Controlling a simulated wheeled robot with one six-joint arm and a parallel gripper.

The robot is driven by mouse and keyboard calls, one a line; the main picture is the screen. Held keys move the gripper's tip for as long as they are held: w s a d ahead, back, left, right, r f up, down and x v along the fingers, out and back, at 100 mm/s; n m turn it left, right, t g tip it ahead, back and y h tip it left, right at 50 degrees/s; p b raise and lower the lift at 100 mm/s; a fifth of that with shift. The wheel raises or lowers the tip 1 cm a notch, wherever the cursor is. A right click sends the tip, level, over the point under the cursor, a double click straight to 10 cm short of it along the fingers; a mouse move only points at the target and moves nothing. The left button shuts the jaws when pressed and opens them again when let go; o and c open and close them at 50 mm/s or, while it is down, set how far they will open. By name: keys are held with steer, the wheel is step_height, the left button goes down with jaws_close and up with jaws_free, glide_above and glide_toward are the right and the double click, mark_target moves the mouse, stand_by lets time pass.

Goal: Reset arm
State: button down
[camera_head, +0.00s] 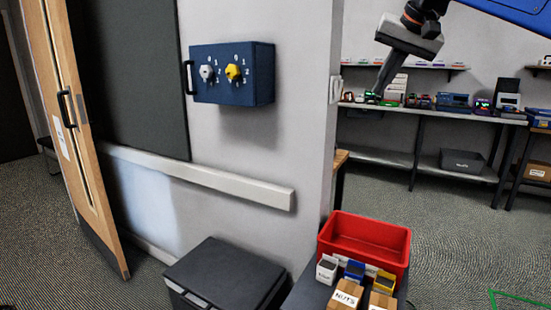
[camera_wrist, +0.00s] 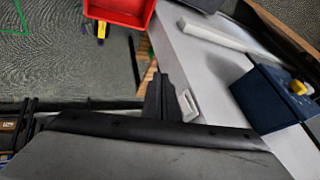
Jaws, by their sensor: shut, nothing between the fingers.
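My gripper (camera_head: 382,84) is at the upper right of the head view, held up in the air with its fingers pointing down and a little left. The fingers are together and hold nothing. In the wrist view the dark fingers (camera_wrist: 158,95) rise from the grey gripper body at the bottom. The blue arm link comes in from the top right corner. My gripper is apart from everything around it, in front of the shelving in the head view.
A blue switch box (camera_head: 232,74) with a white knob and a yellow knob (camera_head: 233,72) is on the wall. A red bin (camera_head: 365,241) stands below, with small labelled boxes before it. A black lidded container (camera_head: 226,277) is beside it. Shelves (camera_head: 440,117) line the back right.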

steer(key=s+d+f+n, duration=0.1)
steer(key=s+f, duration=0.9)
steer(key=f, duration=0.4)
steer(key=s+d+f+n+g+h, duration=0.1)
steer(key=s+f, duration=0.9)
steer(key=f, duration=0.4)
steer(key=s+d+f+n, duration=0.1)
steer(key=s+f, duration=0.9)
steer(key=f, duration=0.4)
steer(key=shift+f+n+g+h, duration=0.25)
steer(key=shift+n+g+h, duration=0.05)
steer(key=shift+g+h, duration=0.1)
steer(key=shift+w+r, duration=0.1)
